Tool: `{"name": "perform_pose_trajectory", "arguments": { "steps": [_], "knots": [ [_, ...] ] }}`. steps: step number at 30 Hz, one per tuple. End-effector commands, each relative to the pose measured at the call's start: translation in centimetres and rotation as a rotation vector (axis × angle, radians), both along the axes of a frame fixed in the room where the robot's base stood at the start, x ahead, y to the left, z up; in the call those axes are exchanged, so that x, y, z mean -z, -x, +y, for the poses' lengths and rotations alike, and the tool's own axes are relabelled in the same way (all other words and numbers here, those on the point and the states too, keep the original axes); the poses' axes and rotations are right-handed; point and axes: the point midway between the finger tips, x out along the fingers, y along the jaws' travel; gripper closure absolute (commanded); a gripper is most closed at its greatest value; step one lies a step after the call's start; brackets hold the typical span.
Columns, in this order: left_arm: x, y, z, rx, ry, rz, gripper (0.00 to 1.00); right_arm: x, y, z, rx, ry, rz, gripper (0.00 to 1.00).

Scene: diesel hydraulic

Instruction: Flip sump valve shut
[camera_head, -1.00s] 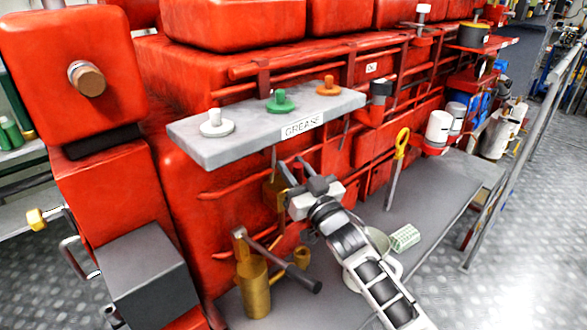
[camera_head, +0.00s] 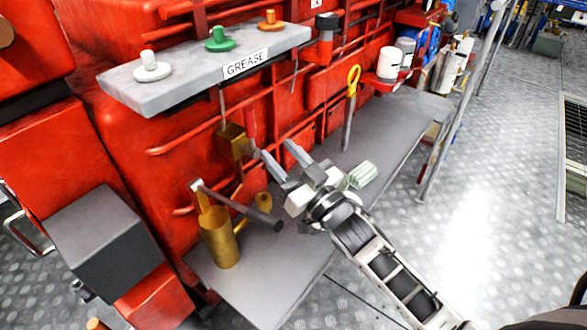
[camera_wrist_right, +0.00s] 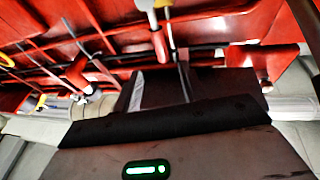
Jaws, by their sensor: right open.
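A brass valve body (camera_head: 232,141) sits low on the red engine side, below the grease shelf. A red lever (camera_head: 250,122) stands upright beside it; I take this to be the sump valve. My right gripper (camera_head: 276,152) is open and empty, its fingers pointing at the engine just right of the brass body. I cannot tell whether a finger touches the lever. In the right wrist view a red handle (camera_wrist_right: 160,42) shows ahead of the fingers. My left gripper is out of view.
A brass pump (camera_head: 220,240) with a dark-gripped lever (camera_head: 262,219) stands left of my right gripper. A grey grease shelf (camera_head: 200,75) juts out above. A yellow-handled tool (camera_head: 352,85) stands upright to the right. A green-white roll (camera_head: 362,174) lies behind my wrist.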

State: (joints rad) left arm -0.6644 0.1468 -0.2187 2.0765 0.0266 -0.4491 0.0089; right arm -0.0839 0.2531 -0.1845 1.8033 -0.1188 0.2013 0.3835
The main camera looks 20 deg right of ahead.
Motion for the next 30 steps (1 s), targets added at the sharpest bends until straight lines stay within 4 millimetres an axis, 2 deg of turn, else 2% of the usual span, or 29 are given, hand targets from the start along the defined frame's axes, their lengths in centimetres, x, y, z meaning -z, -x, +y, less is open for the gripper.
{"name": "perform_pose_trajectory", "arguments": {
  "steps": [3, 7, 24, 26, 29, 30],
  "knots": [
    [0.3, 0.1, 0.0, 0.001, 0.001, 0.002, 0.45, 0.7, 1.8, -0.5, 0.001, -0.001, 0.002, 0.59],
    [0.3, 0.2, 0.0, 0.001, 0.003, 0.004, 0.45, 0.9, 2.7, -0.9, 0.000, 0.000, 0.000, 0.59],
    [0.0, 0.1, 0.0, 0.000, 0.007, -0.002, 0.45, 1.1, 3.1, -0.9, 0.002, 0.000, 0.007, 0.59],
    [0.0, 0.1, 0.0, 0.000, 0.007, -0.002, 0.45, 2.1, 3.5, -0.8, 0.010, 0.005, 0.045, 0.59],
    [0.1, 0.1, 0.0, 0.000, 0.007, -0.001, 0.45, 5.7, 5.4, -0.2, 0.038, 0.029, 0.185, 0.59],
    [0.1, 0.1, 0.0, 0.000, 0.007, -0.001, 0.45, 7.6, 6.6, 0.1, 0.050, 0.045, 0.263, 0.59]
  ]
}}
